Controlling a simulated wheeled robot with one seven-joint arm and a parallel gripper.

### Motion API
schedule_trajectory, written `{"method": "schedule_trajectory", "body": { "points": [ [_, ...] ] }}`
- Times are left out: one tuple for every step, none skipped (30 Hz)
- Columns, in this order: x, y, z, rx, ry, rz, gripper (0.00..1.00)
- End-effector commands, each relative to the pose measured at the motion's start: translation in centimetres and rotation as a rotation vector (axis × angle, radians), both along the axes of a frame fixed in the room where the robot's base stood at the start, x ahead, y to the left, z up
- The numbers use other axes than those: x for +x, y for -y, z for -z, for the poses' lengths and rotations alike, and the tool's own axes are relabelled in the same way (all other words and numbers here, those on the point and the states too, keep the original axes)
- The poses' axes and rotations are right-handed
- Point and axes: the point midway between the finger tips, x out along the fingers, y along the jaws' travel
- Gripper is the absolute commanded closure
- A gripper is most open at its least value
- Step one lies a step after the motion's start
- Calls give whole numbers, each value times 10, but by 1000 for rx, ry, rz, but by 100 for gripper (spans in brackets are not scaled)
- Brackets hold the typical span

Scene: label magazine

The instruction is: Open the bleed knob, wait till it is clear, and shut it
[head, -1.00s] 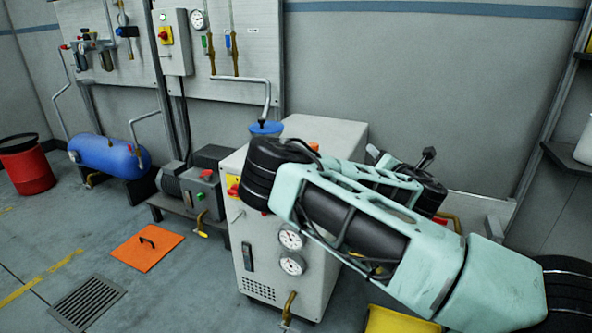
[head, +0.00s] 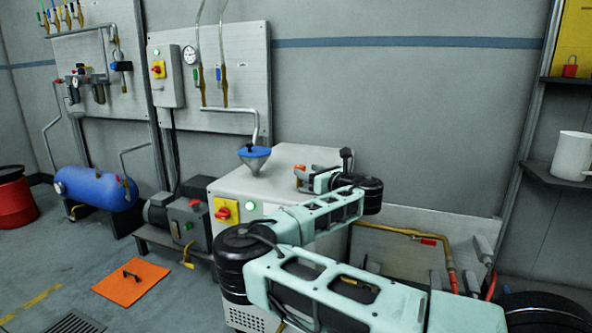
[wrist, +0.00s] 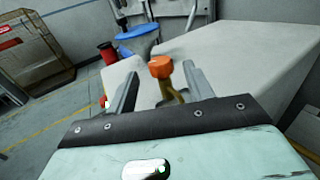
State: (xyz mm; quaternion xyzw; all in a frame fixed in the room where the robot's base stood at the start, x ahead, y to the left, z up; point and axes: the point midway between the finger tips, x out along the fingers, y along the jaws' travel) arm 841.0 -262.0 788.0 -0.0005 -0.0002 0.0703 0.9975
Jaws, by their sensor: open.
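The bleed knob appears to be the orange knob (wrist: 160,67) on a brass stem at the cabinet. In the wrist view it shows in the gap between my fingers, with grey finger on either side. In the head view an orange patch of it (head: 300,169) shows at the cabinet's top right, beside my gripper (head: 303,181). My gripper is open, and I see no finger closed on the knob. A blue-rimmed funnel (head: 254,157) stands near the cabinet's back left. I cannot see any fluid or how far the knob is turned.
The pale cabinet (head: 285,155) carries a red-and-yellow switch (head: 222,211) on its front. My arm hides much of that front. A brass pipe (head: 400,232) runs behind on the right. A blue tank (head: 95,188) and an orange floor plate (head: 131,282) lie left.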

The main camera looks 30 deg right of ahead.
Motion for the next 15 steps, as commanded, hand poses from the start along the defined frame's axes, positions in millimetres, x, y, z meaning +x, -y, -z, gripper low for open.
{"method": "schedule_trajectory", "body": {
  "points": [
    [11,-2,2,0,0,-3,48],
    [17,-3,2,1,0,-3,48],
    [24,-4,2,1,-1,-2,48],
    [30,-4,2,1,0,-3,48],
    [35,-5,2,1,0,-2,48],
    [41,-6,1,1,0,-2,48],
    [45,-6,1,1,0,-1,48],
    [49,-7,1,1,0,-2,48],
    [53,-7,1,1,0,-1,48],
    [56,-8,1,1,0,-1,48],
    [59,-8,1,1,0,-1,48],
    [62,-8,1,1,0,0,48],
    [63,-9,0,1,0,1,48],
    [64,-9,0,1,0,1,48],
    [66,-9,0,1,0,0,48]
  ]
}}
